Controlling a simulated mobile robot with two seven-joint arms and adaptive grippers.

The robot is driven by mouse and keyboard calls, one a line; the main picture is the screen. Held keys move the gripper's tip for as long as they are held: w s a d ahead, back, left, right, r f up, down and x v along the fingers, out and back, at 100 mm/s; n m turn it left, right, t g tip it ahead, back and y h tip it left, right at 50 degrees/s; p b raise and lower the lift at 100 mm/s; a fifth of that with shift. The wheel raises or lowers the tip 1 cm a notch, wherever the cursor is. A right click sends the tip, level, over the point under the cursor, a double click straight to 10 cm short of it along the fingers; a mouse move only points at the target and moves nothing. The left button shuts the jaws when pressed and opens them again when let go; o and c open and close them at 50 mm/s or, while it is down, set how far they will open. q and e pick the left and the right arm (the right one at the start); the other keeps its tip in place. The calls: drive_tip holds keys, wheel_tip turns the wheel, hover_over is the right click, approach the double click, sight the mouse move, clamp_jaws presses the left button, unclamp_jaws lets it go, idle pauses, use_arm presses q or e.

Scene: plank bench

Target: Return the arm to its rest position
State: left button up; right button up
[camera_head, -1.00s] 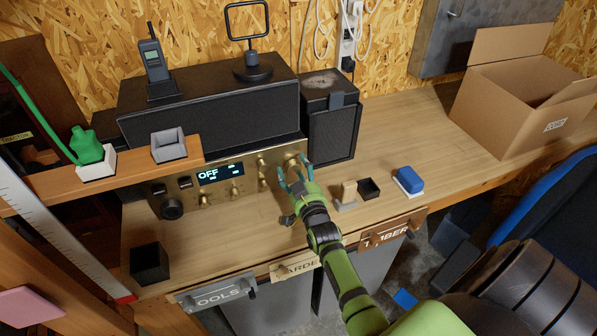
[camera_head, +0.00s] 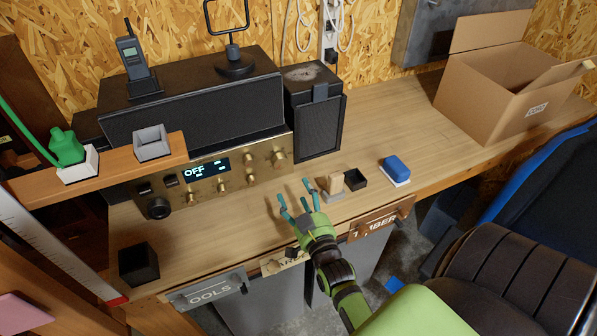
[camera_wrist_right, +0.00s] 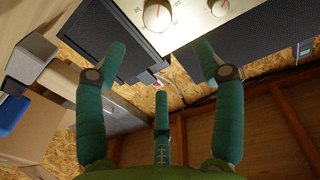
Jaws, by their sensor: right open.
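My right arm comes in from the lower right in the head view. Its green right gripper (camera_head: 296,205) is open and empty above the front part of the bench, in front of the gold stereo receiver (camera_head: 221,172) and apart from it. The receiver's display (camera_head: 207,169) reads OFF. In the right wrist view the teal fingers of the right gripper (camera_wrist_right: 163,95) are spread with nothing between them, and a knob (camera_wrist_right: 158,14) of the receiver shows beyond. My left gripper is not in view.
A wooden block on a grey stand (camera_head: 334,184), a small black box (camera_head: 355,179) and a blue sponge (camera_head: 396,167) stand right of the gripper. A black cup (camera_head: 139,264) is at the front left. A cardboard box (camera_head: 487,112) stands on the right. The bench's middle right (camera_head: 410,125) is clear.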

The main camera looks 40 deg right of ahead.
idle(0.3)
drive_tip(key=a+g+y, duration=0.1)
drive_tip(key=a+f+n+g+y, duration=0.1)
drive_tip(key=s+a+f+g, duration=0.1)
drive_tip(key=shift+a+f+n+y, duration=0.25)
drive_tip(key=shift+a+n+y, duration=0.05)
drive_tip(key=shift+n+y, duration=0.1)
drive_tip(key=s+a+f+n+g+y, duration=0.15)
drive_tip(key=s+a+g, duration=0.3)
drive_tip(key=s, duration=0.45)
drive_tip(key=s+a+f+n+g+y, duration=0.1)
drive_tip(key=s+a+f+n+g, duration=0.2)
drive_tip(key=s+g, duration=0.5)
drive_tip(key=s+a+f+b, duration=0.1)
drive_tip(key=s+f+b, duration=0.15)
drive_tip(key=f, duration=1.15)
drive_tip(key=s+f+b, duration=0.1)
drive_tip(key=f+b, duration=0.3)
drive_tip(key=f, duration=0.9)
drive_tip(key=s+d+f+b, duration=0.2)
drive_tip(key=s+f+b, duration=0.2)
drive_tip(key=s+f, duration=1.2)
wheel_tip(320, 180, down, 4)
drive_tip(key=shift+d+g+b, duration=0.3)
drive_tip(key=shift+g+b, duration=0.05)
drive_tip(key=shift+g, duration=0.1)
